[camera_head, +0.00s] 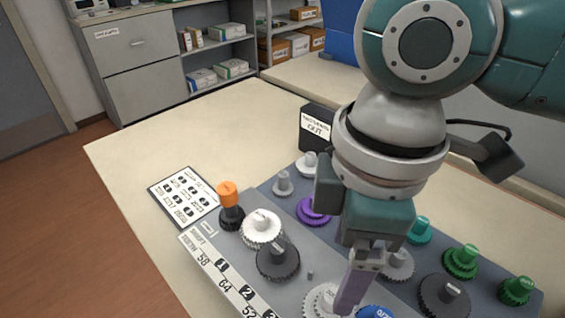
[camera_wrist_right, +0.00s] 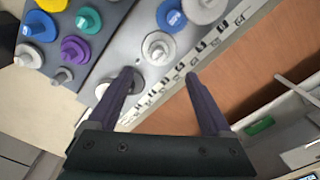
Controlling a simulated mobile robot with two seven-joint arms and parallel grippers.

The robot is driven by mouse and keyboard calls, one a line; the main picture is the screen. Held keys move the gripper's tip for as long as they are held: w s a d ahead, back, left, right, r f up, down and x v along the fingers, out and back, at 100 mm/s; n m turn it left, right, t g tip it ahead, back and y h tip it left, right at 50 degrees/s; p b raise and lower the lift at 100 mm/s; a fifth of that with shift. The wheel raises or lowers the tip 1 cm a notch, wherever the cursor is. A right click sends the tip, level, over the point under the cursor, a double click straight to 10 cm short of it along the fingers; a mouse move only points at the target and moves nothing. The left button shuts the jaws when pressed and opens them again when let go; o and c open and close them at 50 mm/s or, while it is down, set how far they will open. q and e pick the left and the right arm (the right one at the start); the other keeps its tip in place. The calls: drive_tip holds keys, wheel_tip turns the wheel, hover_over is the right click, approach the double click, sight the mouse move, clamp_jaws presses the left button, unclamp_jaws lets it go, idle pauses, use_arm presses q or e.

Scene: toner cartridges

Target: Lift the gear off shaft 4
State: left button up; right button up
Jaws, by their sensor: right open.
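A light grey gear (camera_head: 320,298) sits on the grey board at the bottom of the head view, beside a bare pin (camera_head: 310,274). It looks like the gear on shaft 4, but that number on the strip is not readable. In the right wrist view the light grey gear (camera_wrist_right: 157,50) lies just beyond the fingertips. My right gripper (camera_head: 350,305) is open and empty, pointing down over the board; in the head view its finger hides part of the gear. In the wrist view its fingers (camera_wrist_right: 160,77) are wide apart. My left gripper is not in view.
A dark gear (camera_head: 278,262), a white gear (camera_head: 261,229) and a blue gear (camera_head: 376,312) sit close by in the row. Purple (camera_head: 312,212) and green (camera_head: 462,262) gears stand behind. A printed card (camera_head: 183,197) lies left; the table's left part is clear.

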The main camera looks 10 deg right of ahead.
sight(331, 303)
drive_tip(key=shift+w+d+f, duration=0.2)
drive_tip(key=shift+d, duration=0.05)
wheel_tip(331, 303, down, 4)
drive_tip(key=shift+s+d+r+b, duration=0.1)
drive_tip(key=shift+d+r+b, duration=0.05)
drive_tip(key=shift+b, duration=0.2)
drive_tip(key=f, duration=0.4)
drive_tip(key=f+b, duration=0.1)
drive_tip(key=shift+s+a+f, duration=0.1)
drive_tip(key=shift+a+f, duration=0.25)
drive_tip(key=shift+f, duration=0.05)
drive_tip(key=shift+c, duration=0.2)
drive_tip(key=c, duration=0.3)
clamp_jaws()
